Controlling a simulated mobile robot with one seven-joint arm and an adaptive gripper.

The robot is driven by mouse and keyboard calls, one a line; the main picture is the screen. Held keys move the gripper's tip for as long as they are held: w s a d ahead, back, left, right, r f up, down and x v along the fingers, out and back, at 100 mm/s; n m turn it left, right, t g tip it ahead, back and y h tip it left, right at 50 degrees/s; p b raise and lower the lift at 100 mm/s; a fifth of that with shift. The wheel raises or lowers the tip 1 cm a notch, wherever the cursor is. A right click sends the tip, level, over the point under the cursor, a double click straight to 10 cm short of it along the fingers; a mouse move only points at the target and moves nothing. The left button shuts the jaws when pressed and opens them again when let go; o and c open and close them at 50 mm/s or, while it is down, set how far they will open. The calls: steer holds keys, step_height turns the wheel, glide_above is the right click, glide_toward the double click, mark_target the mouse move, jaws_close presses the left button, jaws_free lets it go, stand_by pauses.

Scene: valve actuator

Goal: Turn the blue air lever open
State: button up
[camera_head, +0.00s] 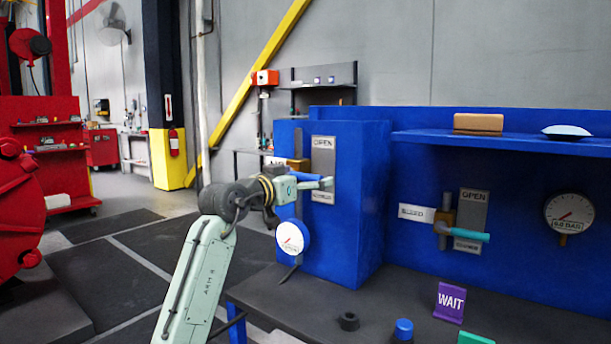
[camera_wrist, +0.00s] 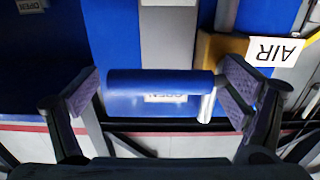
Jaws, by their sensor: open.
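In the head view the lever (camera_head: 305,176) shows just above my gripper, lying roughly level before a grey plate (camera_head: 323,150) marked OPEN at the top. My gripper (camera_head: 322,183) is open; in the wrist view its two padded fingers stand near either end of the lever. I cannot tell whether they touch it. A white AIR tag (camera_wrist: 274,51) appears upside down beside a yellow-brown valve body (camera_wrist: 215,50).
A second valve with a teal handle (camera_head: 468,235) and its own OPEN plate (camera_head: 473,205) is to the right, beside a gauge (camera_head: 569,214). Another gauge (camera_head: 292,238) hangs below my gripper. A purple WAIT sign (camera_head: 449,302) and small parts stand on the dark bench (camera_head: 375,300).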

steer(key=shift+w, duration=0.1)
steer(key=shift+c, duration=0.5)
steer(key=c, duration=0.5)
steer(key=shift+d+r, duration=0.1)
steer(key=shift+d, duration=0.1)
steer(key=c, duration=1.1)
